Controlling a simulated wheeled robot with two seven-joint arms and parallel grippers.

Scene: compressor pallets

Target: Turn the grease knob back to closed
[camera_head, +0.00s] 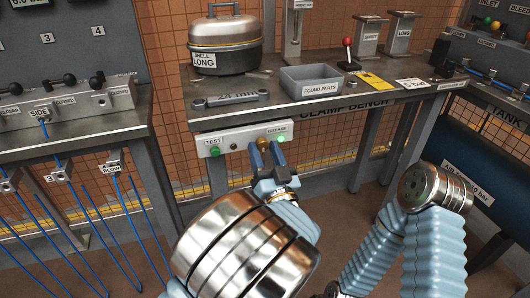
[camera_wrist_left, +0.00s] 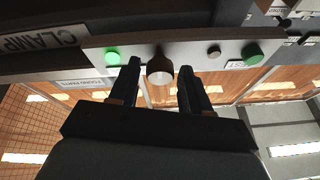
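A small brass knob (camera_head: 263,144) sits on the pale control panel (camera_head: 228,143) on the front of the clamp bench; I take it for the grease knob. In the left wrist view the round knob (camera_wrist_left: 160,69) is between the fingertips of my left gripper (camera_wrist_left: 159,70). A gap shows on each side of it, so the gripper is open around the knob. In the head view my left gripper (camera_head: 267,151) reaches up to the panel, and its blue fingers partly hide the knob. The knob's turn position cannot be read. My right gripper is out of view.
The panel also has a green TEST button (camera_head: 215,151), a small dark knob (camera_head: 233,147) and a lit green lamp (camera_head: 281,139). On the bench stand a long shell (camera_head: 225,58), a grey found-parts bin (camera_head: 318,91) and a red-topped lever (camera_head: 348,53).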

